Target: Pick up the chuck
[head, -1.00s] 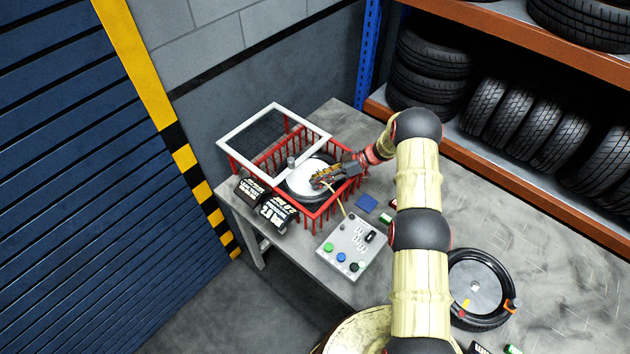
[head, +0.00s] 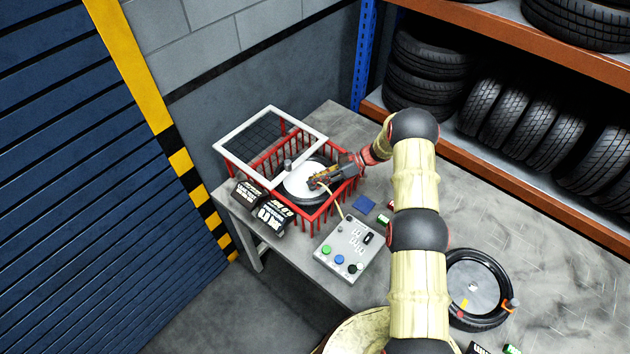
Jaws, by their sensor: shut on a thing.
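My gripper (head: 317,182) is over the wheel (head: 299,187) inside the red cage and is shut on the chuck, the end piece of a thin pale hose (head: 332,200). The hose runs from the gripper down to the grey control box (head: 344,249). The chuck itself is mostly hidden by the fingers and too small to make out. I cannot tell whether it touches the wheel. The wheel is a black tyre with a white disc, lying flat.
The red cage (head: 306,222) has its white-framed mesh lid (head: 271,137) raised at the back left. Black boxes (head: 263,214) stand at its front. Another wheel (head: 477,288) lies right of my arm. Tyre shelves (head: 470,150) stand behind.

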